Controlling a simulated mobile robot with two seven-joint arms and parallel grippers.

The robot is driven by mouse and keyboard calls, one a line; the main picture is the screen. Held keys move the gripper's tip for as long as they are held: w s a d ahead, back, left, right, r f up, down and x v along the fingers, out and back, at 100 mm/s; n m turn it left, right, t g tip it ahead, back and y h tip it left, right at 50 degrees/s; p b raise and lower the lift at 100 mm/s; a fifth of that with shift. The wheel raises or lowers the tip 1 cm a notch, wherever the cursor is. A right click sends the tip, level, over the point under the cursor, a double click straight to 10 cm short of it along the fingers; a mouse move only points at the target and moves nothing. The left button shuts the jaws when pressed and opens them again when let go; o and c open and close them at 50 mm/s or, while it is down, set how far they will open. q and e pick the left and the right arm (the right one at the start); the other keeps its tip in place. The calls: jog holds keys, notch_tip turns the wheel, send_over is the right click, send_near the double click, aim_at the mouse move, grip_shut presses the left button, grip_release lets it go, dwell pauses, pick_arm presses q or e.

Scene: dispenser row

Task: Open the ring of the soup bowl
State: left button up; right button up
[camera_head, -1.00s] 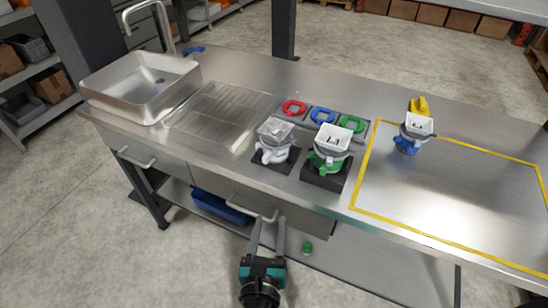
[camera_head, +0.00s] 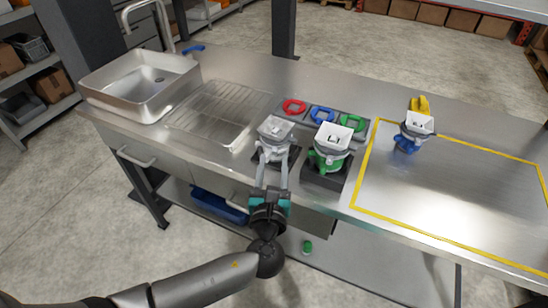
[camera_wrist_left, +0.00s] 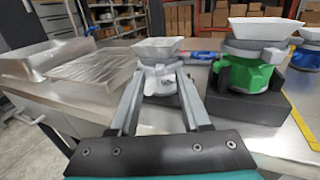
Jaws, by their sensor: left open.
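The white unit (camera_head: 275,133) sits on a dark base. The green unit (camera_head: 330,147) stands right of it on a black block, with a grey ring around its upper part. The blue unit (camera_head: 413,132) stands farther right. My left gripper (camera_head: 272,158) is open at the front of the white unit. In the left wrist view its fingers (camera_wrist_left: 161,88) point at the white unit's body (camera_wrist_left: 157,78), one toward each side; contact is unclear. My right gripper is not in view.
Red (camera_head: 293,106), blue (camera_head: 322,115) and green (camera_head: 352,121) ring-shaped pieces lie on a rack behind the units. A sink (camera_head: 110,92) and drainboard (camera_head: 190,122) are at left. A yellow-outlined area (camera_head: 455,190) at right is mostly clear.

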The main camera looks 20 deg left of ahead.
aim_at(275, 151)
pick_arm(q)
jog(key=shift+w+a, duration=0.25)
jog(key=shift+w, duration=0.9)
jog(key=shift+c, duration=0.4)
grip_shut()
